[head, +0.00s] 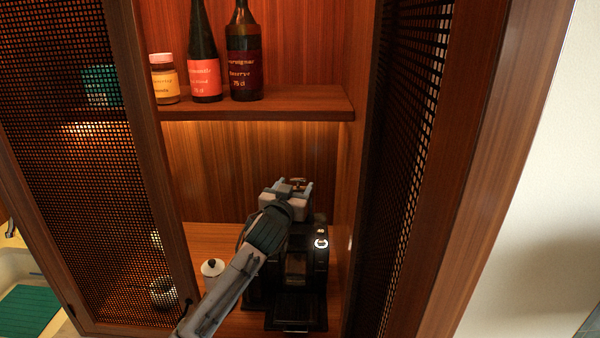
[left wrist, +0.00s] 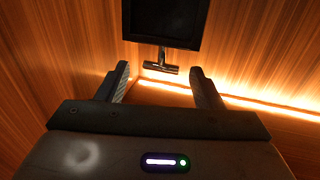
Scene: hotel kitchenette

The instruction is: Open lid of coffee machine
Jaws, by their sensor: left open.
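The black coffee machine (head: 318,262) stands in the cabinet's lower compartment, with its drip tray at the front. My left gripper (head: 293,184) is above its top, and my left arm hides part of the machine. In the left wrist view the open fingers (left wrist: 159,70) are spread on either side of a dark T-shaped bar (left wrist: 160,67). The bar joins a black panel (left wrist: 166,22), which looks like part of the machine's lid. The fingers do not visibly touch the bar. My right gripper is not in view.
A white lidded jar (head: 212,268) stands left of the machine, close to my arm. A shelf (head: 240,107) with two bottles (head: 245,55) and a small jar (head: 163,80) is above. Mesh doors stand open on the left (head: 75,150) and right (head: 410,110).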

